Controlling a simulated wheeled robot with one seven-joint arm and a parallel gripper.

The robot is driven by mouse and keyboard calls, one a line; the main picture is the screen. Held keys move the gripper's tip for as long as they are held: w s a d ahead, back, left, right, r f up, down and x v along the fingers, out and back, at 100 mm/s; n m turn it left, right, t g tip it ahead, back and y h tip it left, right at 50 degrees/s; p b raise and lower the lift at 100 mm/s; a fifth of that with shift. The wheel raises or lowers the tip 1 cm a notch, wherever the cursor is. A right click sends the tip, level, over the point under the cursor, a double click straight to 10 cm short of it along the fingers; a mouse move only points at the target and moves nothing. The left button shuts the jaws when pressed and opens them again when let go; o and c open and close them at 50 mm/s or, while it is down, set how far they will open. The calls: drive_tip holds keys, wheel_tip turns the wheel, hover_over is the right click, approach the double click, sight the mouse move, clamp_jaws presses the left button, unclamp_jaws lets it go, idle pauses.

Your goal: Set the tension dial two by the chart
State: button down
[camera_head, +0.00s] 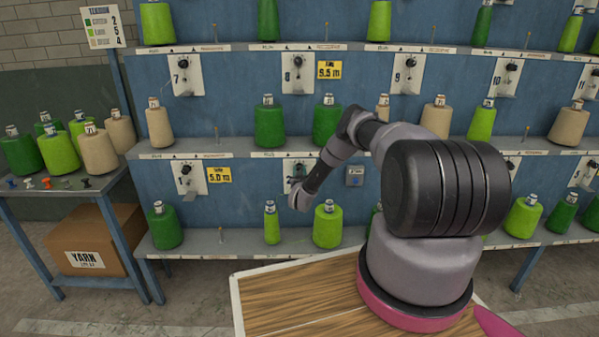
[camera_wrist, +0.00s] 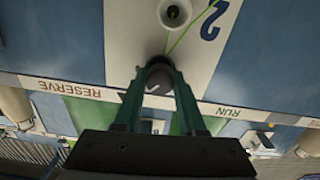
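Station two's white plate (camera_wrist: 122,45) shows upside down in the wrist view, with a blue "2". Its dark round dial (camera_wrist: 159,78) has a pale pointer mark. My gripper (camera_wrist: 158,72) has one finger on each side of the dial, with its tips close to it. Whether both fingers touch it I cannot tell. In the head view my arm reaches to this plate and largely hides the dial. The chart (camera_head: 103,27) stands at upper left, with green, lime and beige rows beside the numbers 2, 5 and 4.
A lime thread (camera_wrist: 190,27) runs past the dial through a white eyelet (camera_wrist: 174,13). Lime spools (camera_head: 327,227) stand on the shelf below. Plate one (camera_head: 186,178) has a yellow "5.0 m" tag (camera_head: 219,175). A side table (camera_head: 62,187) of spools stands at left.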

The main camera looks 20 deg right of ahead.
idle(0.3)
drive_tip(key=m, duration=0.4)
drive_tip(key=shift+d+m, duration=0.1)
drive_tip(key=shift+m, duration=1.9)
drive_tip(key=shift+c, duration=2.4)
unclamp_jaws()
drive_tip(key=v, duration=1.1)
